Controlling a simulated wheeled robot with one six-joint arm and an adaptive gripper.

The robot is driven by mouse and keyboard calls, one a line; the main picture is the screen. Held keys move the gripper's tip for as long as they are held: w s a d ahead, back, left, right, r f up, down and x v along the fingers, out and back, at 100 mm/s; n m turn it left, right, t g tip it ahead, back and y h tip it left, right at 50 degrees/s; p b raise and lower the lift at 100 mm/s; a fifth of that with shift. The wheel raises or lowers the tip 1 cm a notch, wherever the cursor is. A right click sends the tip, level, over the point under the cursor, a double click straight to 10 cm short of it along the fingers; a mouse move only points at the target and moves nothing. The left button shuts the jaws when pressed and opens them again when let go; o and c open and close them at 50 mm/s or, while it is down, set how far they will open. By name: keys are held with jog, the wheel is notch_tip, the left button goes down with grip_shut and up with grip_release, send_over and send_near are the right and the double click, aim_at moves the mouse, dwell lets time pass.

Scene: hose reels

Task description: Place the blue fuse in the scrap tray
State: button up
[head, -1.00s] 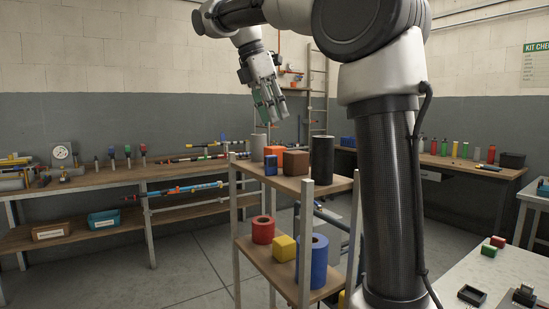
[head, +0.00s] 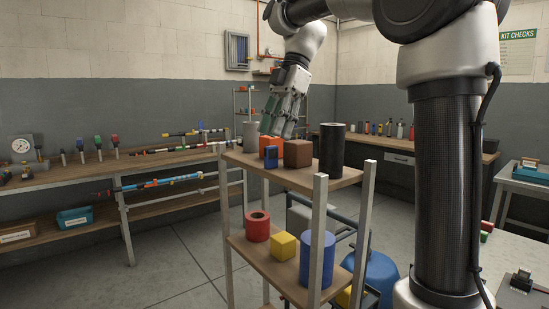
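My gripper (head: 280,128) hangs over the top of the shelf rack, fingers pointing down. Its fingers look apart and nothing shows between them. I cannot single out a blue fuse with certainty. A thin piece with a blue top (head: 80,146) stands on the left bench. I cannot tell which container is the scrap tray. A teal bin (head: 75,218) and a brown bin (head: 17,234) sit on the left bench's lower shelf, their labels unreadable.
The rack top (head: 340,174) also holds a brown block (head: 298,153), a black cylinder (head: 332,150) and a grey cylinder (head: 250,136). A red roll (head: 257,229), yellow cube (head: 284,246) and blue cylinder (head: 317,262) stand below. Open floor lies left of the rack.

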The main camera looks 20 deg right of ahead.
aim_at(271, 149)
jog(key=x, duration=0.5)
jog(key=shift+s+d+f, duration=0.15)
jog(key=shift+s+f, duration=0.2)
jog(key=shift+f, duration=0.05)
jog(key=shift+c, duration=0.3)
grip_shut()
